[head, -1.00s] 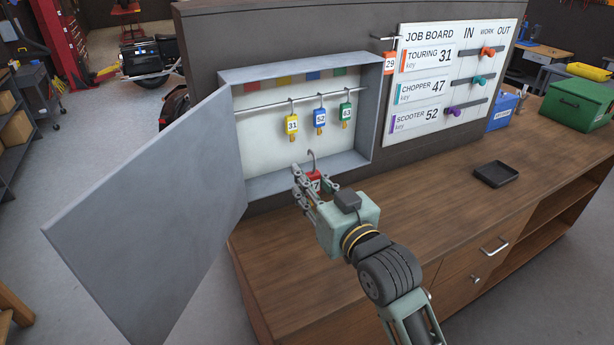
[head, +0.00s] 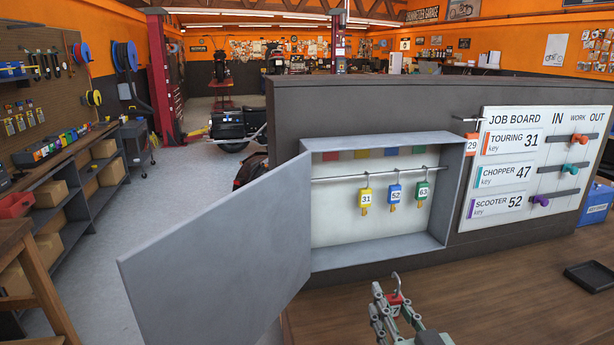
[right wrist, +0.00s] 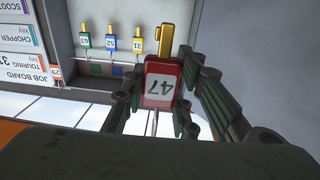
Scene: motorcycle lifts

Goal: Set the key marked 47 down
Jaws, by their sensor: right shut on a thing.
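The key marked 47 has a red tag with a hook on top; in the head view its tag (head: 395,299) shows small at the bottom, and in the right wrist view the number on the tag (right wrist: 160,85) reads upside down. My right gripper (head: 393,306) is shut on it, in front of and below the open key cabinet (head: 452,200). In the right wrist view its fingers (right wrist: 160,100) close on both sides of the tag. The key hangs in the grip, clear of the cabinet rail. My left gripper is out of view.
Keys 31 (head: 366,198), 52 (head: 395,195) and 63 (head: 423,190) hang on the cabinet rail. The cabinet door (head: 220,250) stands open to the left. A black tray (head: 592,275) lies on the wooden counter (head: 500,295).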

